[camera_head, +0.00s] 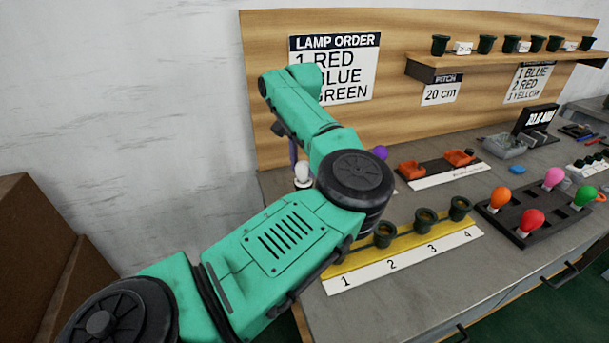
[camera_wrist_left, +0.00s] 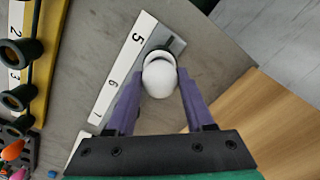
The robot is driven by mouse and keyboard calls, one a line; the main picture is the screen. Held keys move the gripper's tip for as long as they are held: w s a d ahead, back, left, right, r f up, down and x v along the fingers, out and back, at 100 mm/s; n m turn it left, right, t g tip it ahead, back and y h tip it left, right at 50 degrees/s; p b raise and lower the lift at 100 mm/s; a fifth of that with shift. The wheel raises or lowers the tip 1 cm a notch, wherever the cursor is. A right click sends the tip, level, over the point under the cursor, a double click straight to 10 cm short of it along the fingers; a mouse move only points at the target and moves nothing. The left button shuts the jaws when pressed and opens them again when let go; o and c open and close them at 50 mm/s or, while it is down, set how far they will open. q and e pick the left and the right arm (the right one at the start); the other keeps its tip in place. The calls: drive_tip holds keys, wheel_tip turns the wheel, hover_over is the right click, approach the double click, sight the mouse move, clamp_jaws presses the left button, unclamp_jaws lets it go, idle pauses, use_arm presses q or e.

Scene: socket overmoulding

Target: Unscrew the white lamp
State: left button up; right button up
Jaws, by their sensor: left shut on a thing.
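The white lamp (camera_head: 302,171) is a round bulb at the back left of the bench, partly hidden by my arm in the head view. In the left wrist view the white lamp (camera_wrist_left: 160,80) sits between the two purple fingers of my left gripper (camera_wrist_left: 159,74), which is shut on it. A pale ring and a dark socket show at the far side of the bulb, at the 5 end of a white numbered strip (camera_wrist_left: 112,80). In the head view one purple finger of my left gripper (camera_head: 297,160) shows at the lamp. My right gripper is out of view.
A yellow rail (camera_head: 350,265) with dark sockets and a white 1–4 strip lies in front. A dark tray (camera_head: 510,222) with coloured lamps is at the right. A purple lamp (camera_head: 380,152) stands behind my arm. A wooden back panel (camera_head: 265,110) rises behind.

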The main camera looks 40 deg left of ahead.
use_arm(q)
drive_tip(key=n, duration=0.4)
drive_tip(key=shift+n, duration=0.3)
drive_tip(key=n, duration=0.4)
drive_tip(key=o, duration=1.1)
